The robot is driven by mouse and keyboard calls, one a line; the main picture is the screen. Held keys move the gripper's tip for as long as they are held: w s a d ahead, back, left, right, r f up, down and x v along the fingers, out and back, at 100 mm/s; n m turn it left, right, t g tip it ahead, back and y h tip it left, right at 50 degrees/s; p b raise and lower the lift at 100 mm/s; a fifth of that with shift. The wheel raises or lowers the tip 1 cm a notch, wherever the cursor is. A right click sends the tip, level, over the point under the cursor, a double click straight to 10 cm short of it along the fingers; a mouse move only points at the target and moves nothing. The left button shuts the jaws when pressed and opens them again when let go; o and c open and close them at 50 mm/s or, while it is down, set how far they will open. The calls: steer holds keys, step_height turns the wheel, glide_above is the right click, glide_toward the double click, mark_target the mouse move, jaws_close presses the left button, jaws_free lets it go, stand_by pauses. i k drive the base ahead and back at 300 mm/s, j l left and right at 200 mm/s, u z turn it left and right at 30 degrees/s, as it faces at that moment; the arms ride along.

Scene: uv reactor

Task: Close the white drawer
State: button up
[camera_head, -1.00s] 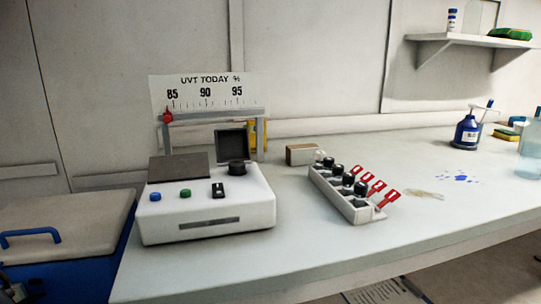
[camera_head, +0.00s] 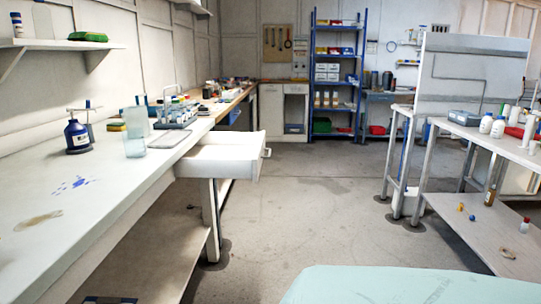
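The white drawer (camera_head: 222,162) is pulled out from under the long bench on the left. It juts to the right into the aisle, and its front has a small handle (camera_head: 267,152). The drawer's inside is mostly hidden at this angle. My gripper is not in view, and nothing is seen touching the drawer.
The white bench (camera_head: 75,215) runs along the left wall, with a blue bottle (camera_head: 77,135) and glassware on it. A table (camera_head: 480,145) with white bottles stands on the right. The floor (camera_head: 320,200) between is clear. A pale green surface (camera_head: 380,285) fills the bottom right.

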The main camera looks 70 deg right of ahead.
mark_target(216, 154)
steer(key=z, duration=1.95)
steer(key=i+l+u, duration=0.1)
steer(key=i+l, duration=0.15)
steer(key=l, duration=0.15)
steer(key=i+l+u, duration=0.1)
steer(key=i+l, duration=0.15)
steer(key=l, duration=0.15)
